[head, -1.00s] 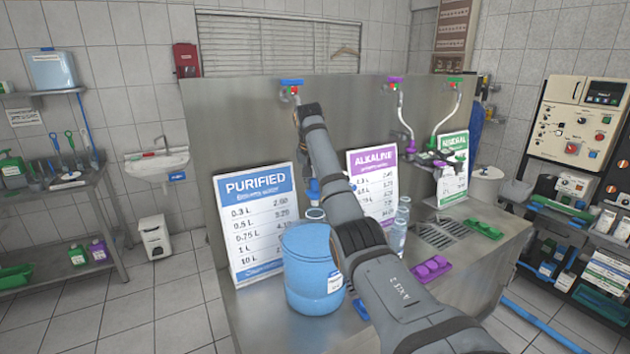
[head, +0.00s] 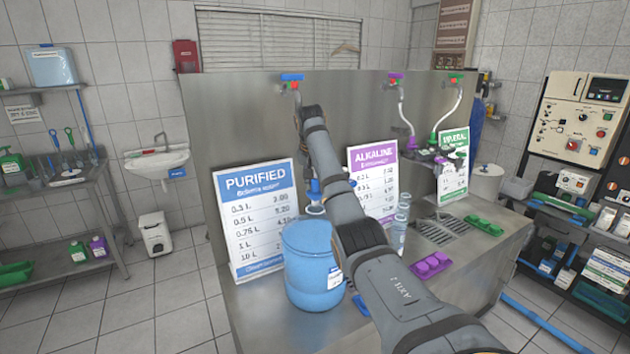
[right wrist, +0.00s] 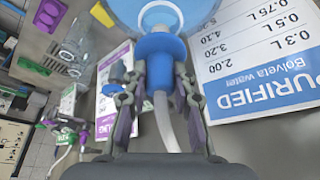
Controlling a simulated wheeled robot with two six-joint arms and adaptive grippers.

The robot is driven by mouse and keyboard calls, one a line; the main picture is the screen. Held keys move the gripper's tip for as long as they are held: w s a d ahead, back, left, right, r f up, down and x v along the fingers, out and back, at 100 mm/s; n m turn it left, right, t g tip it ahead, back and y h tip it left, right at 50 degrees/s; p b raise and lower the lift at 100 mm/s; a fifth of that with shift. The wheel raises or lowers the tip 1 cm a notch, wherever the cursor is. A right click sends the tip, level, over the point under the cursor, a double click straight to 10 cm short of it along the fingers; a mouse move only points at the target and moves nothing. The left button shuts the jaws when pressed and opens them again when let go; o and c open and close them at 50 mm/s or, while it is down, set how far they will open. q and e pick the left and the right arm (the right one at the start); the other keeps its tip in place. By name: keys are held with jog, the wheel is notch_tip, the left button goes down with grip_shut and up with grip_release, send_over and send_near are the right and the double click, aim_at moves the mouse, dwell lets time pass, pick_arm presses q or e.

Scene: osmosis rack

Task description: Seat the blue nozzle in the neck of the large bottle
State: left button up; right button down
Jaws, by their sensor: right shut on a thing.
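The large blue bottle (head: 308,275) stands upright on the metal counter, and its pale neck (head: 315,209) faces up. The nozzle's front end overlaps the clear neck ring (right wrist: 160,15) there. I cannot tell how deep it sits. My left gripper is not in view.
The purified price sign (head: 255,215) stands close to the left of the bottle. The alkaline sign (head: 373,185) and clear bottles (head: 400,225) stand to the right. A purple tray (head: 432,265) lies on the counter. A metal back panel (head: 235,125) rises behind.

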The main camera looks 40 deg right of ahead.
aim_at(316, 192)
dwell(0.4)
jog(key=shift+f+b, duration=0.7)
jog(key=shift+f, duration=0.3)
jog(key=shift+f, duration=0.1)
jog(key=shift+f, duration=0.45)
jog(key=c, duration=1)
grip_release()
jog(key=shift+o, duration=0.2)
